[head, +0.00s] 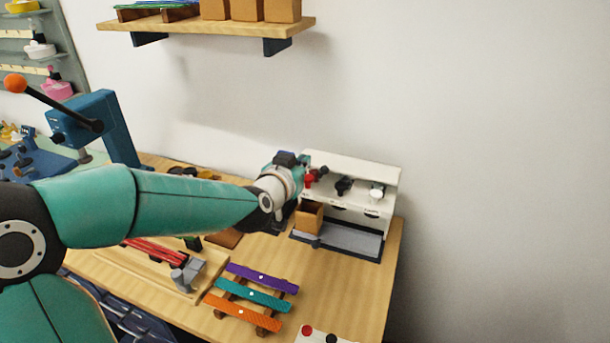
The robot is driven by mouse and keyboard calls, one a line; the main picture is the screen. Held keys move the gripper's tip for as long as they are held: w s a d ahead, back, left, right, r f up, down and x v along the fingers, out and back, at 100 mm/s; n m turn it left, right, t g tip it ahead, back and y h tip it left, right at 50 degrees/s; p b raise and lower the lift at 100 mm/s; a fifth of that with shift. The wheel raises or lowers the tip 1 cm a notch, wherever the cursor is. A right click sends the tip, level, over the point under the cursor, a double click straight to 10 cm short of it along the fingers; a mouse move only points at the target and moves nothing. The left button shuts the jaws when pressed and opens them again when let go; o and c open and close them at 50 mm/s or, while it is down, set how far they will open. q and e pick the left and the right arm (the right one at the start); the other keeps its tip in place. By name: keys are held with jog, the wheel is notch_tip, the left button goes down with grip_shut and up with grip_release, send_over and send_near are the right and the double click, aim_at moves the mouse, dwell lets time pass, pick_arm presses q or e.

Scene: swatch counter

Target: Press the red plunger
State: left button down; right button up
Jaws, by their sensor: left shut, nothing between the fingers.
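A white dispenser (352,166) stands on the wooden counter against the wall. Its front carries a red plunger (309,182), a black plunger (344,186) and a white plunger (376,192), from left to right. My left arm reaches across from the left, and my left gripper (318,172) is shut and empty right at the red plunger. The gripper partly covers the red plunger, so I cannot tell whether they touch or whether the plunger is pushed in. My right gripper is not in view.
A small brown box (309,217) stands below the red plunger on the grey tray (345,238). Purple, teal and orange strips (250,294) lie on a rack in front. A blue lever press (88,122) stands at left. A shelf (205,24) hangs above.

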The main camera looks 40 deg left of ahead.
aim_at(308, 179)
pick_arm(q)
jog(key=shift+x, duration=0.95)
notch_tip(308, 179, down, 3)
jog(key=shift+s+r, duration=0.15)
jog(key=shift+f, duration=0.6)
jog(key=shift+d, duration=0.1)
